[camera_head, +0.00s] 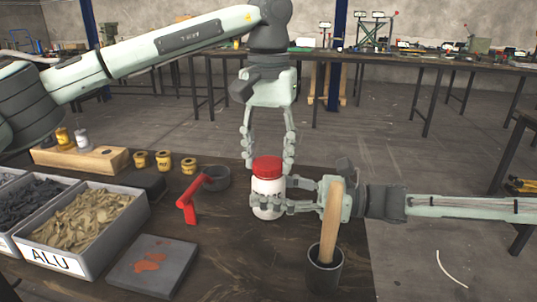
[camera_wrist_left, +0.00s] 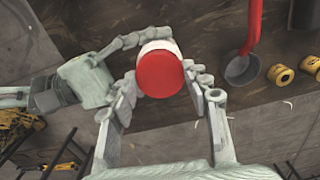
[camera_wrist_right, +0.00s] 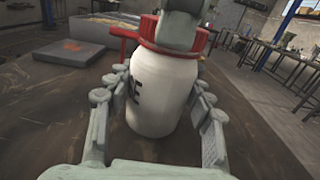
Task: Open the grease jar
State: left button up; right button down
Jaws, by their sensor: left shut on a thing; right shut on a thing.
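The grease jar (camera_head: 267,192) is white with a red lid (camera_head: 267,166) and stands upright on the dark table. My left gripper (camera_head: 269,162) comes down from above with its fingers on both sides of the red lid, shut on it. The left wrist view shows the lid (camera_wrist_left: 160,73) from above between those fingers. My right gripper (camera_head: 272,201) reaches in from the right, low down, shut on the white body. The right wrist view shows the jar body (camera_wrist_right: 160,92) between its fingers, with dark lettering partly hidden. The lid is on the jar.
A wooden handle stands in a dark pot (camera_head: 324,270) in front. A grey slab (camera_head: 153,266) and the ALU bin (camera_head: 125,203) lie further left. Yellow spools (camera_head: 163,160) sit behind.

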pick_arm(q)
jog(key=n, duration=1.2)
jog(key=shift+n, duration=0.4)
jog(key=n, duration=1.9)
jog(key=shift+n, duration=0.4)
jog(key=n, duration=0.5)
jog(key=shift+r, duration=0.1)
jog(key=n, duration=0.7)
jog(key=shift+n, duration=0.3)
jog(key=n, duration=0.5)
